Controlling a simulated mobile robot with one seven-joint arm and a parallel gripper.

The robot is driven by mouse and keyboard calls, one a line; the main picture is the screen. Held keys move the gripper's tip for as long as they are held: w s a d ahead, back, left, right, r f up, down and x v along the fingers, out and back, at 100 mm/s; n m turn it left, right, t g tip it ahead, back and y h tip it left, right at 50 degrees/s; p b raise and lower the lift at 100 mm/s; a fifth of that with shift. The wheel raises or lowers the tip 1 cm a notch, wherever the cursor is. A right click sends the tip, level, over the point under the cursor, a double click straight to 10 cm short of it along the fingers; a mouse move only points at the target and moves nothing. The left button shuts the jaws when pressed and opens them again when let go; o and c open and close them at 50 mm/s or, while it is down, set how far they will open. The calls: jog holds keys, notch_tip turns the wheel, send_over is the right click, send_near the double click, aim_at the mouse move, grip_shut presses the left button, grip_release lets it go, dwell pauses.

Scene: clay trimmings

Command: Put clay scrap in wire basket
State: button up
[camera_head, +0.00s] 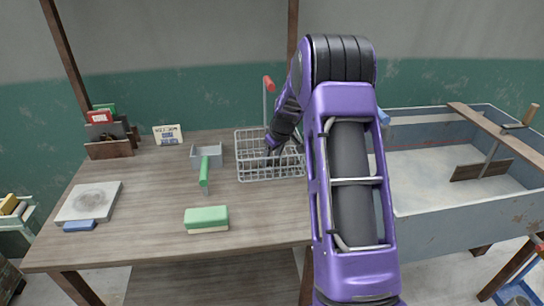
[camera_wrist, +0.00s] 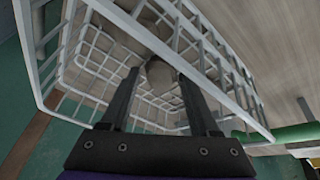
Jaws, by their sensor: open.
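The white wire basket (camera_head: 241,160) stands at the table's right side, and its wire walls (camera_wrist: 72,110) fill much of the wrist view. My gripper (camera_head: 270,152) reaches down into the basket from above. In the wrist view its two dark fingers (camera_wrist: 160,76) are spread apart. A small rounded grey-brown lump (camera_wrist: 159,70), which looks like clay scrap, shows between the fingertips, inside the basket's outline. I cannot tell whether it touches a finger. In the head view the lump is hidden.
A grey bin (camera_head: 208,156), a green-handled tool (camera_head: 204,172) and a green-and-cream block (camera_head: 206,219) lie left of the basket. A pale slab (camera_head: 90,201) sits at the table's left. A large grey trough (camera_head: 440,225) stands right.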

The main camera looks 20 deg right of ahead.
jog(key=p+v, duration=0.1)
jog(key=v, duration=1.1)
jog(key=shift+r, duration=0.1)
